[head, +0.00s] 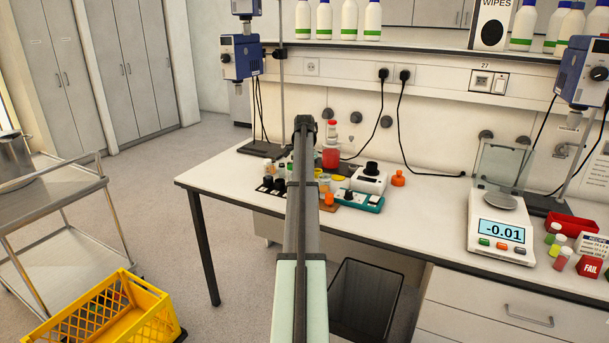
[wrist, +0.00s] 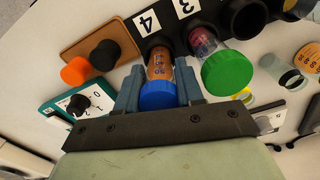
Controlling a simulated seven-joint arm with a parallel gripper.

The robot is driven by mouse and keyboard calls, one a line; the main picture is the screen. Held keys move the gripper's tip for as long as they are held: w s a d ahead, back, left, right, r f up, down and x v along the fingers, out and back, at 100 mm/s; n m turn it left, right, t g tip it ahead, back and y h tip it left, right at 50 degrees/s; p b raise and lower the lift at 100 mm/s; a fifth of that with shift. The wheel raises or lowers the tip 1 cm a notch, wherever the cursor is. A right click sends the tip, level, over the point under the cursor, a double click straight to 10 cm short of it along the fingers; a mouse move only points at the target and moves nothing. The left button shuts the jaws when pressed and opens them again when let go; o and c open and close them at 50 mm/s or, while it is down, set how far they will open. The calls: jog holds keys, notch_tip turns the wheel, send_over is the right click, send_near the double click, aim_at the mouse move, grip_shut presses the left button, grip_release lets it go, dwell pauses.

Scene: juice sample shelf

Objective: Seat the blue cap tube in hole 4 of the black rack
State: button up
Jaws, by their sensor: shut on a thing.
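The blue cap tube (wrist: 158,95) has a clear body with orange contents and printed marks. My gripper (wrist: 158,68) is shut on it, one finger on each side, just below the cap. The tube's lower end meets the black rack (wrist: 166,32) at the hole beside the label 4. How deep it sits in that hole I cannot tell. A green cap tube (wrist: 227,70) with dark red contents stands at the hole by label 3, right of my gripper. In the head view my arm hides the gripper and the blue cap tube.
Left of the rack are a brown board (wrist: 100,35), an orange knob (wrist: 75,71) and a teal device (wrist: 62,108) with a black dial. A jar (wrist: 293,80) and an orange-labelled container (wrist: 308,58) stand to the right. A balance (head: 500,232) is farther right on the bench.

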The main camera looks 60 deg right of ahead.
jog(key=o, duration=1.2)
jog(key=shift+o, duration=0.2)
notch_tip(320, 180, up, 14)
jog(key=shift+f, duration=0.1)
